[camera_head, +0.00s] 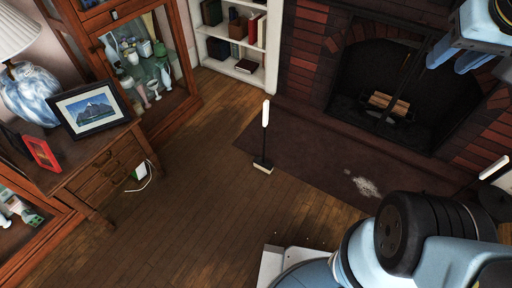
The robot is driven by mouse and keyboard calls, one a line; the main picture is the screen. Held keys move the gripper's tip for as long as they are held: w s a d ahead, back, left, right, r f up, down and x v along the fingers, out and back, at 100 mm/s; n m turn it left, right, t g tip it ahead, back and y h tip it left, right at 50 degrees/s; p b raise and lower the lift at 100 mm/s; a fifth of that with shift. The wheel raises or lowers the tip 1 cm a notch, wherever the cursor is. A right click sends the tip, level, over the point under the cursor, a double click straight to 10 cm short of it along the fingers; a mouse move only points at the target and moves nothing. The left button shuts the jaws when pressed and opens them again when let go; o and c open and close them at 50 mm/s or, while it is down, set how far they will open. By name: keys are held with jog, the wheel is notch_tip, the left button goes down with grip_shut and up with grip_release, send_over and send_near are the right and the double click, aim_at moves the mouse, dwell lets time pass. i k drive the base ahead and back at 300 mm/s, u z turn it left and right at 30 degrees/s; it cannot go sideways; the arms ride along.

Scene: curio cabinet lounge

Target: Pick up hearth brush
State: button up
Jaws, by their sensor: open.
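A hearth brush (265,135) stands upright on the floor near the middle of the view, at the left front edge of the hearth rug. It has a white upper handle, a thin dark shaft and a dark head with a pale bottom edge. My gripper (454,60) is at the upper right, in front of the fireplace in the picture. Its two blue fingers are apart, with nothing seen between them. It is well away from the brush.
The brick fireplace (310,48) holds logs (388,103). A dark rug (320,150) with a grey ash patch (366,187) lies before it. A wooden desk (105,165), glass cabinet (180,95) and white bookshelf (262,75) line the left and back. The wooden floor (190,215) is clear.

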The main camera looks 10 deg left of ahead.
aim_at(261, 163)
jog(key=i, duration=1)
jog(key=u, duration=0.05)
